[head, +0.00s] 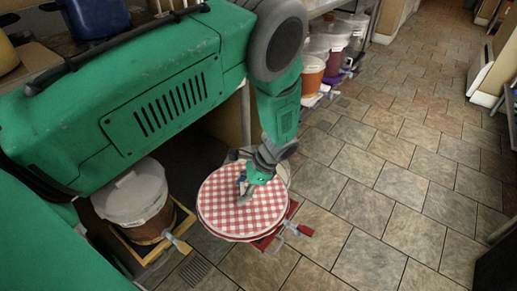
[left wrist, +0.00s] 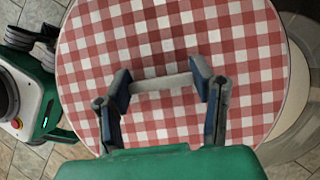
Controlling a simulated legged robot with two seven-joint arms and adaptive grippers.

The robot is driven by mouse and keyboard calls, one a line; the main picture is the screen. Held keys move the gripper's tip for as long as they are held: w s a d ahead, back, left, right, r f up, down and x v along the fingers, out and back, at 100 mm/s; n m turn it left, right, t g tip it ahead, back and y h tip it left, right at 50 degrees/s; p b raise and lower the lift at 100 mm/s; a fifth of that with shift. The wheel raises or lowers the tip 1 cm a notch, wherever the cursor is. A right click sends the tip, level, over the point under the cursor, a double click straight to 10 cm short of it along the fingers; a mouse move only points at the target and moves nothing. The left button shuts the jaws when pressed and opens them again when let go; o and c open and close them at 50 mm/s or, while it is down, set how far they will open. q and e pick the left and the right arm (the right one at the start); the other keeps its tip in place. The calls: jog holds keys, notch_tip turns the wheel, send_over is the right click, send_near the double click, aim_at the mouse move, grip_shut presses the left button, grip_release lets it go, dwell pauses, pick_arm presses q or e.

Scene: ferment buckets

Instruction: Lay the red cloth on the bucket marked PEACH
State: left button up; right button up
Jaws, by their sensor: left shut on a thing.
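The red-and-white checked cloth (head: 225,210) is round and flat, and it fills much of the left wrist view (left wrist: 240,40). My left gripper (head: 244,186) is over it. In the left wrist view the fingers (left wrist: 161,83) are shut on a pale bar across the cloth's middle. The cloth is above a pale-rimmed bucket (left wrist: 299,90), whose rim shows past the cloth's right edge. I cannot tell whether the cloth touches it. The cloth hides most of this bucket and any label. I can read PEACH nowhere. My right gripper is not in view.
A white-lidded bucket (head: 133,196) with brown contents stands on a yellow stand (head: 182,222) at left. A red stand (head: 270,243) shows below the cloth. The tiled floor (head: 380,190) at right is clear.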

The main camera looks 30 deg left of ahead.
aim_at(244, 168)
pick_arm(q)
jog(key=w+a+m+t, duration=0.1)
jog(key=w+m, duration=0.2)
jog(key=w+a+m+t+b, duration=0.1)
jog(key=w+m+t, duration=0.1)
jog(key=m, duration=0.2)
jog(key=w+a+m+t+y, duration=0.1)
jog(key=w+a+m+t, duration=0.1)
jog(key=w+m, duration=0.1)
jog(key=shift+w+a+m, duration=0.1)
jog(key=shift+w+m, duration=0.25)
jog(key=shift+m, duration=0.05)
jog(key=w+a+m+t+h+b, duration=0.1)
jog(key=w+m+t+h+b, duration=0.35)
jog(key=m, duration=1.15)
jog(key=shift+h, duration=0.85)
jog(key=b+x, duration=0.2)
jog(key=x, duration=0.3)
jog(key=shift+w+a, duration=0.1)
jog(key=shift+r, duration=0.1)
jog(key=shift+r, duration=0.1)
